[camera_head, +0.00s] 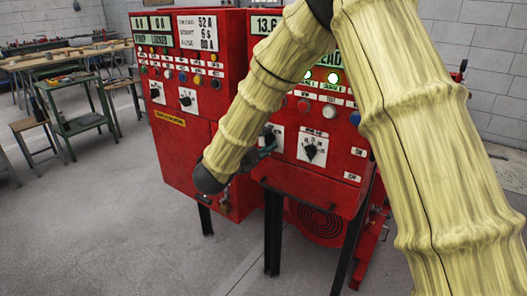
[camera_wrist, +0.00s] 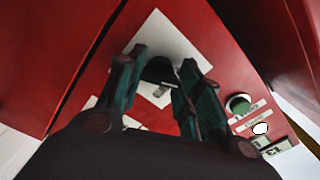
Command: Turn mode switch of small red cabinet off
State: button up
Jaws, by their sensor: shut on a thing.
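The small red cabinet (camera_head: 334,165) stands right of centre in the head view, with its front panel facing me. In the wrist view, a black rotary switch knob (camera_wrist: 158,70) sits on a white square plate (camera_wrist: 163,35) on the red panel. My gripper (camera_wrist: 157,68) has its two green fingers on either side of this knob and is shut on it. In the head view my gripper (camera_head: 267,142) is at the left switch plate (camera_head: 277,131) of the small cabinet, and my arm partly hides that area. The knob's exact setting is hard to read.
A second black knob (camera_head: 311,151) sits just right of my gripper. Lit indicators and buttons (camera_head: 329,111) are above it. A larger red cabinet (camera_head: 190,95) stands to the left, and a green table (camera_head: 75,108) is farther back. The floor at front left is clear.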

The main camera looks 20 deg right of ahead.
jog(key=m+b, duration=0.4)
jog(key=b, duration=0.2)
jog(key=shift+f+m, duration=0.1)
jog(key=shift+m, duration=0.3)
jog(key=o, duration=1)
jog(key=shift+a, duration=0.1)
jog(key=v, duration=1.2)
